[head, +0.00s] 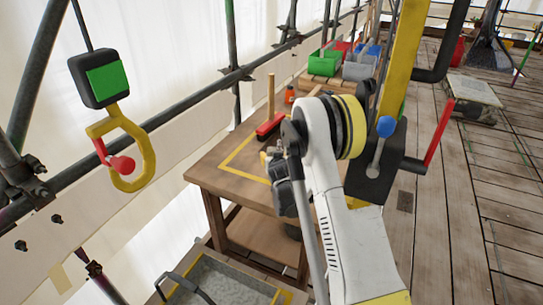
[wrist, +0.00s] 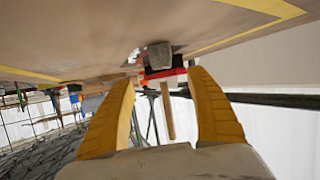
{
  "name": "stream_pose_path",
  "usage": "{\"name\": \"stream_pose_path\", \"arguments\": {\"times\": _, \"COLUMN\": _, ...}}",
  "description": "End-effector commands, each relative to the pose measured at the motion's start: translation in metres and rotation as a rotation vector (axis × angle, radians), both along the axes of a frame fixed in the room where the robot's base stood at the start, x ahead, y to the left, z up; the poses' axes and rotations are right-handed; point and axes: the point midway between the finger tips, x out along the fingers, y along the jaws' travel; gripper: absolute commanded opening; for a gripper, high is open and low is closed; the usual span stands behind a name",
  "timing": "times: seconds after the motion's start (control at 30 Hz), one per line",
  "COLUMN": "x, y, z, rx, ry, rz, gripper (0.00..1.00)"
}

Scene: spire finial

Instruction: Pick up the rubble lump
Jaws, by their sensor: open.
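In the wrist view, which looks upside down with the tabletop at the top, a grey blocky lump (wrist: 160,55), which looks like the rubble lump, rests on the tabletop. My gripper (wrist: 159,78) has its two yellow fingers spread wide, with nothing between their tips. The lump shows beyond the fingertips, roughly centred between them. I cannot make out the lump clearly there.
Green (head: 325,63) and grey bins stand farther back. A hoist control with a yellow hook (head: 130,150) hangs at left.

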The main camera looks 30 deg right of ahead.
Motion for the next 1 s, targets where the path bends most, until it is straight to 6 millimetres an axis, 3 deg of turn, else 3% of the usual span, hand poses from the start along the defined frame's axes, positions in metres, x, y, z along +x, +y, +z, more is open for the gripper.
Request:
{"name": "stream_pose_path", "arguments": {"times": 0.1, "x": 0.019, "y": -0.007, "z": -0.011, "rx": 0.002, "ry": 0.0, "rz": -0.001, "gripper": 0.66}}
{"name": "stream_pose_path", "arguments": {"times": 0.37, "x": 0.041, "y": -0.015, "z": -0.019, "rx": 0.0, "ry": 0.001, "rz": 0.0, "gripper": 0.66}}
{"name": "stream_pose_path", "arguments": {"times": 0.6, "x": 0.074, "y": -0.025, "z": -0.032, "rx": 0.0, "ry": 0.001, "rz": 0.0, "gripper": 0.66}}
{"name": "stream_pose_path", "arguments": {"times": 0.93, "x": 0.081, "y": -0.028, "z": -0.032, "rx": 0.0, "ry": 0.001, "rz": 0.0, "gripper": 0.66}}
{"name": "stream_pose_path", "arguments": {"times": 1.0, "x": 0.081, "y": -0.028, "z": -0.032, "rx": 0.0, "ry": 0.001, "rz": 0.0, "gripper": 0.45}}
